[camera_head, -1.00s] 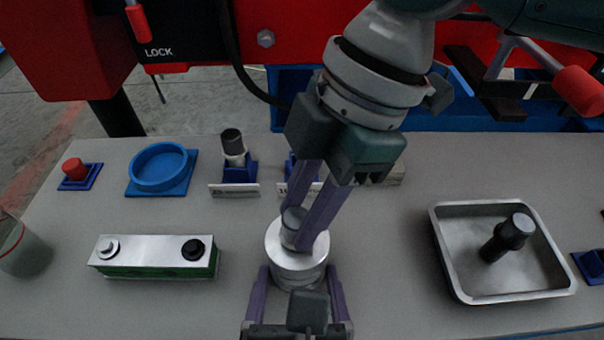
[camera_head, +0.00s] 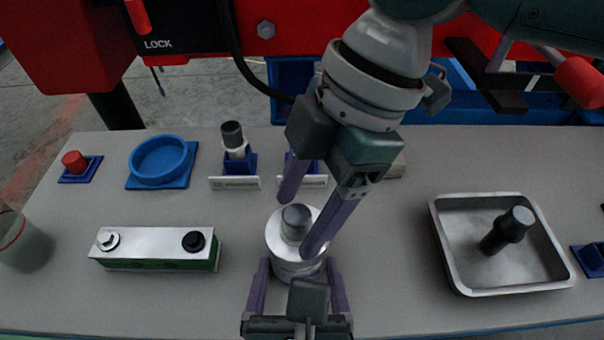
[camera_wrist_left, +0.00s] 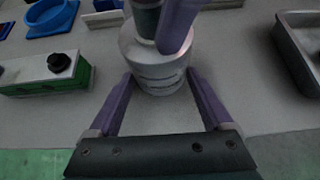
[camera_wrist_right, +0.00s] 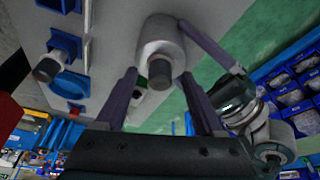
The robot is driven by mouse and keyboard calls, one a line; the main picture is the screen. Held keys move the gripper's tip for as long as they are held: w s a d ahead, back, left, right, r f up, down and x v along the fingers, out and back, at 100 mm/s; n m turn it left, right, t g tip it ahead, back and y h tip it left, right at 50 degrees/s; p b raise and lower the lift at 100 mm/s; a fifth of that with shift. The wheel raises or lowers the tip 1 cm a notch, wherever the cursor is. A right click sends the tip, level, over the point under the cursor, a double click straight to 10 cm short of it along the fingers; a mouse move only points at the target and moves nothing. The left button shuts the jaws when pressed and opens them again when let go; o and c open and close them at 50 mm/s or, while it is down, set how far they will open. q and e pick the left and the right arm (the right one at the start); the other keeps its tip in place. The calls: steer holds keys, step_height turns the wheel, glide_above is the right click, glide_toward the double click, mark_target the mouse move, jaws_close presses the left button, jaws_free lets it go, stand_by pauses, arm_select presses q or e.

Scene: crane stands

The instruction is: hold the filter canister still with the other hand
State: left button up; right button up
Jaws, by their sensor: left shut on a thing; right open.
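The filter canister (camera_head: 283,262), a silvery cylinder, stands upright on the grey table at the front middle. A darker grey cylindrical piece (camera_head: 296,218) stands on its top. My left gripper (camera_head: 298,266) is shut on the canister from the front, one finger on each side; the left wrist view also shows the canister (camera_wrist_left: 158,76) between its fingers. My right gripper (camera_head: 293,226) is above, open, with its fingers apart on either side of the grey piece. In the right wrist view, the grey piece (camera_wrist_right: 160,74) shows between the open fingers, in front of the canister (camera_wrist_right: 157,34).
A green block with a metal top (camera_head: 150,243) lies at left. A metal tray (camera_head: 455,277) with a dark-knobbed part (camera_head: 508,232) stands at right. Behind are a blue round dish (camera_head: 160,182), a red knob (camera_head: 74,161) and a dark-capped cylinder (camera_head: 234,140) in a blue holder.

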steer(key=shift+v, duration=2.55)
arm_select(q)
steer(key=o, duration=1.5)
arm_select(e)
steer(key=s+v, duration=0.1)
steer(key=v, duration=0.6)
steer(key=shift+w+r, duration=0.2)
steer(key=shift+w, duration=0.3)
arm_select(q)
steer(key=shift+s, duration=0.1)
